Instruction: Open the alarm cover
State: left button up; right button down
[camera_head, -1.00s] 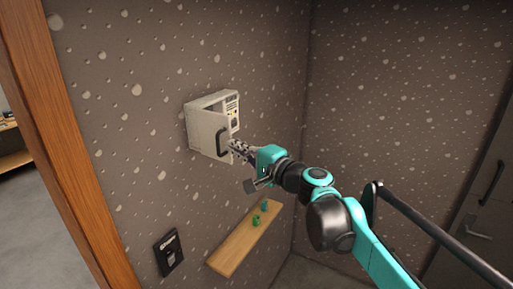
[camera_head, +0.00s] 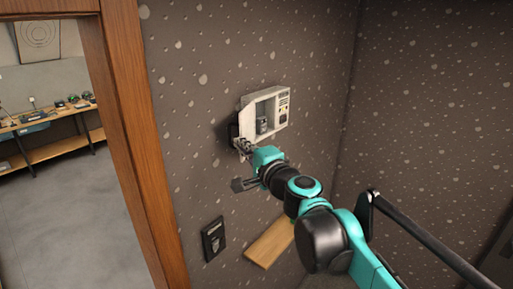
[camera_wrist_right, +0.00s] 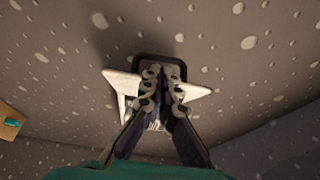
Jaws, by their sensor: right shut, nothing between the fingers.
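The alarm box (camera_head: 284,108) is a pale case on the speckled wall. Its alarm cover (camera_head: 246,121) is swung out to the left and stands open, seen nearly edge-on. The box interior shows, with a dark grey object (camera_head: 262,124) inside. The cover's black handle (camera_head: 233,131) is at its left side, partly hidden. My right gripper (camera_head: 242,147) is at the lower edge of the cover, by the handle. In the right wrist view its fingers (camera_wrist_right: 160,80) are together and empty in front of the dark handle (camera_wrist_right: 160,60), with white cover parts either side. My left gripper is out of view.
A black wall plate (camera_head: 213,239) is below left of the box. A wooden shelf (camera_head: 270,243) is below, partly behind my right arm. A wooden door frame (camera_head: 140,140) stands at left, with a workbench (camera_head: 40,122) beyond it.

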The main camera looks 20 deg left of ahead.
jog(key=w+a, duration=0.1)
jog(key=a, duration=0.5)
jog(key=shift+f, duration=0.1)
dwell(0.4)
